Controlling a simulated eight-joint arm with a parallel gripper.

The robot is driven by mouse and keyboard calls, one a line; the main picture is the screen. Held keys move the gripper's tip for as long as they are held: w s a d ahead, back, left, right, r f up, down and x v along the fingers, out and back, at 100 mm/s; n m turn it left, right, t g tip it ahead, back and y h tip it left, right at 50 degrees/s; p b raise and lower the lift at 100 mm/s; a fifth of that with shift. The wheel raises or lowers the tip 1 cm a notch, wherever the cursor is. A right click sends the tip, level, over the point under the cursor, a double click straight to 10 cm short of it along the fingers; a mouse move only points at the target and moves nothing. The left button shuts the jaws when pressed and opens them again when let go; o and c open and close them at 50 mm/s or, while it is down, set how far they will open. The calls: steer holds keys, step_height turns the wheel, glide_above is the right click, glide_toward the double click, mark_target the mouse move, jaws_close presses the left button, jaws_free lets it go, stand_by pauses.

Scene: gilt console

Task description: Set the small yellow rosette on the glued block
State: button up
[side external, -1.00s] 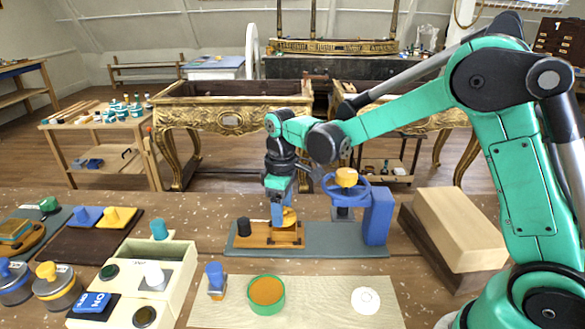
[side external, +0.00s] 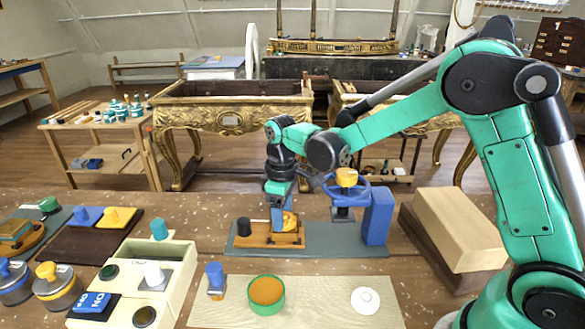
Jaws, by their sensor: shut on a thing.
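My gripper (side external: 280,226) points down at the wooden block (side external: 258,241) on the grey-blue mat. Its blue fingers are shut on the small yellow rosette (side external: 291,222), which is partly hidden behind them. The rosette is at the right part of the block, at or just above its top; I cannot tell whether they touch. A dark knob stands on the block's left end.
A blue handwheel press with a yellow knob (side external: 346,177) and a blue upright block (side external: 378,216) stand close to the right. In front are a green-rimmed dish (side external: 267,309) and a blue-topped stamp (side external: 215,280). A pale wooden beam (side external: 460,228) lies farther right.

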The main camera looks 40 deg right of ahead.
steer(key=o, duration=1.3)
steer(key=shift+r, duration=2.75)
steer(key=s+r+m+t, duration=0.1)
steer(key=s+m+t, duration=0.1)
steer(key=s, duration=0.2)
steer(key=s+r+m+t, duration=0.1)
steer(key=s+m+t, duration=0.1)
steer(key=s, duration=0.1)
steer(key=s+r+m+t, duration=0.1)
steer(key=s+m+t, duration=0.1)
steer(key=s+t, duration=0.1)
steer(key=shift+s+d+r, duration=0.15)
steer(key=shift+s, duration=0.3)
steer(key=shift+s+d+r, duration=0.1)
steer(key=shift+s, duration=0.3)
